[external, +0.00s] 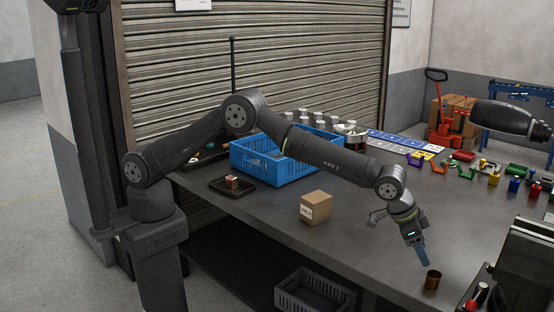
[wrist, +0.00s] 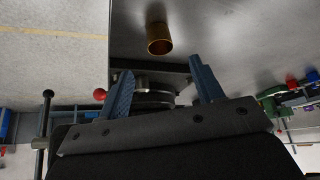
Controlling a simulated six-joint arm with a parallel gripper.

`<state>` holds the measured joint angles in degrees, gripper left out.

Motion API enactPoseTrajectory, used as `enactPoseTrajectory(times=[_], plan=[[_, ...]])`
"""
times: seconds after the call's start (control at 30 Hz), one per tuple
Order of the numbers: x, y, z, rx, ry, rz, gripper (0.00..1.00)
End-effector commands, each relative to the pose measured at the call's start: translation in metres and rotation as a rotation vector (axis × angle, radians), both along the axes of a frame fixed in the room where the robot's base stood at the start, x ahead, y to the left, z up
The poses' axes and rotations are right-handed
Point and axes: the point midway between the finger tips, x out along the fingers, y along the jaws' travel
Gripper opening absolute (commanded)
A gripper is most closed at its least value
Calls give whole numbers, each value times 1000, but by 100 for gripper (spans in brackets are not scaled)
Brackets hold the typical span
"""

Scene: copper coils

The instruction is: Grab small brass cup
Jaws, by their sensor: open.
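The small brass cup (external: 433,279) stands upright on the grey table near its front right edge in the external view. In the wrist view the brass cup (wrist: 159,38) shows at the top centre, beyond the fingertips, with nothing touching it. My gripper (external: 423,256) is just above and to the left of the cup, pointing down. In the wrist view my gripper (wrist: 160,75) has its two blue fingers spread wide apart with nothing held between them.
A cardboard box (external: 315,207) sits mid-table, left of my gripper. A blue crate (external: 275,166) and a black tray (external: 222,190) are farther left. Coloured parts lie at the back right. A dark machine (external: 525,262) stands close right of the cup.

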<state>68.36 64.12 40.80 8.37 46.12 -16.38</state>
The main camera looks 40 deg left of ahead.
Motion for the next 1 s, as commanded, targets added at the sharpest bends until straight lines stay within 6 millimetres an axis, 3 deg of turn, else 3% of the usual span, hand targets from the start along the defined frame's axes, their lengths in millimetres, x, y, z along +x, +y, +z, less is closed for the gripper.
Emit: enactPoseTrajectory(times=[0.2, 0.57, 1.0], plan=[[10, -14, -30, 1, 1, 0, 60], [16, -23, -48, 0, 0, 0, 60], [28, -42, -84, 0, 1, 0, 60]])
